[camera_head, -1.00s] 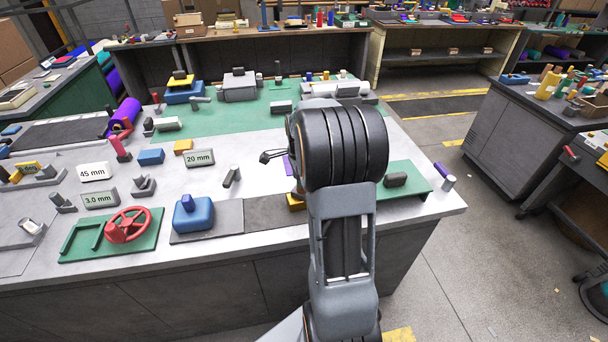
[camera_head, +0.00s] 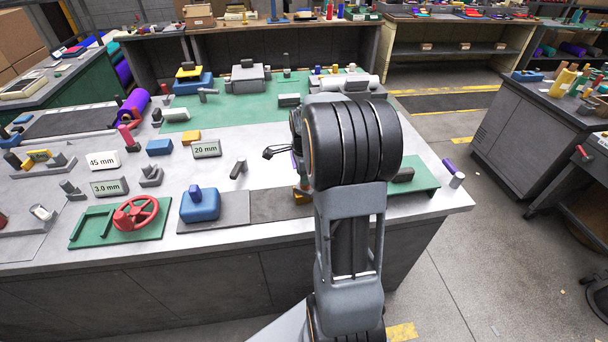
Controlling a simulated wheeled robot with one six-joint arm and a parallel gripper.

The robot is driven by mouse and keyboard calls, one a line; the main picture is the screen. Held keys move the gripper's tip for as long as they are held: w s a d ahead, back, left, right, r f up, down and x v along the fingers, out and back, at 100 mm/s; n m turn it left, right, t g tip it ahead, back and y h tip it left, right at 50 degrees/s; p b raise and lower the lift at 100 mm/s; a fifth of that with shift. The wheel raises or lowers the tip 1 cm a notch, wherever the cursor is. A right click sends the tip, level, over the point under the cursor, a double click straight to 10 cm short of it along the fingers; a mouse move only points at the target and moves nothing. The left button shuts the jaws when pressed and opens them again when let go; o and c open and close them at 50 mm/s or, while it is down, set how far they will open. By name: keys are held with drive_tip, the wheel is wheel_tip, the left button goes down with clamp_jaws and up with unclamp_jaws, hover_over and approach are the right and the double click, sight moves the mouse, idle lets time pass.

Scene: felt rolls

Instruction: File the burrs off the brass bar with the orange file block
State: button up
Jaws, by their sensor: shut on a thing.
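My own arm (camera_head: 352,150) fills the middle of the view and hides my gripper and its fingertips. A small dark part (camera_head: 280,152) sticks out to the left of the wrist. A small yellow-orange piece (camera_head: 300,197) shows at the arm's left edge, by the dark grey strip (camera_head: 270,206) on the bench. I cannot tell whether it is the file block or the brass bar, or whether my gripper touches it. A yellow-orange block (camera_head: 190,136) lies farther back, beside a blue block. No burrs can be made out.
The bench (camera_head: 245,165) holds a blue block with a knob (camera_head: 200,204), a green plate with a red handwheel (camera_head: 136,212), a 20 mm sign (camera_head: 206,149) and a green board (camera_head: 418,180) at the right. Open floor (camera_head: 470,260) lies right of the bench.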

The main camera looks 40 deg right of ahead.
drive_tip(key=shift+w+d+f+p, duration=0.15)
drive_tip(key=shift+w+d, duration=0.3)
drive_tip(key=shift+d, duration=0.55)
drive_tip(key=shift+w+d+r+p, duration=0.1)
drive_tip(key=shift+w+d+p, duration=0.25)
drive_tip(key=shift+d, duration=0.6)
drive_tip(key=shift+w+r+p, duration=0.1)
drive_tip(key=shift+r+p, duration=0.4)
drive_tip(key=shift+r, duration=0.25)
drive_tip(key=shift+r, duration=0.1)
wheel_tip(320, 180, up, 5)
drive_tip(key=p, duration=0.3)
drive_tip(key=shift+p, duration=0.4)
